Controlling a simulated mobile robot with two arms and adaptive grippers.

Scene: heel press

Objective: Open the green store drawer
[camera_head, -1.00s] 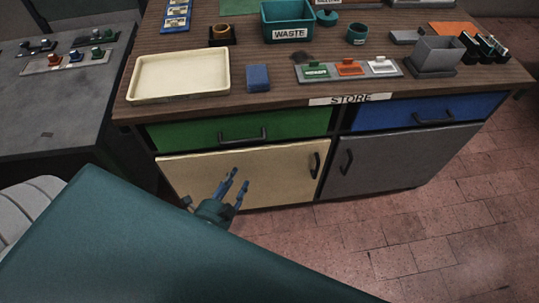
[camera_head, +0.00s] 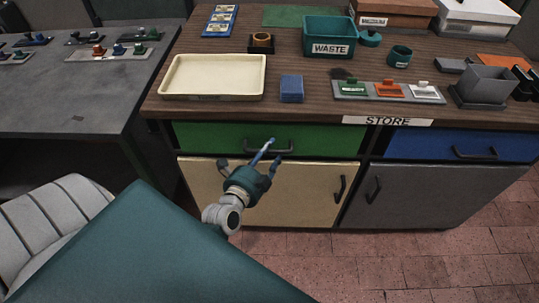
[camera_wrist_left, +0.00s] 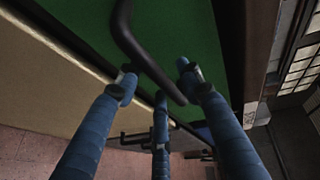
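The green store drawer (camera_head: 320,139) is closed, flush in the cabinet front below the STORE label (camera_head: 388,121). Its dark bar handle (camera_head: 283,150) is at its middle. My left gripper (camera_head: 264,154) is in front of the handle, with its blue fingers spread. In the left wrist view, the drawer's green front (camera_wrist_left: 178,40) fills the top, and the dark handle (camera_wrist_left: 140,50) runs down between the fingertips of my open gripper (camera_wrist_left: 158,82). I cannot tell whether a finger touches the handle. My right gripper is not in view.
A blue drawer (camera_head: 445,146) is to the right. A cream door (camera_head: 300,190) and a grey door (camera_head: 420,195) are below. The worktop holds a cream tray (camera_head: 213,96), a blue block (camera_head: 291,88) and a WASTE bin (camera_head: 329,48). Tiled floor (camera_head: 400,260) is clear in front.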

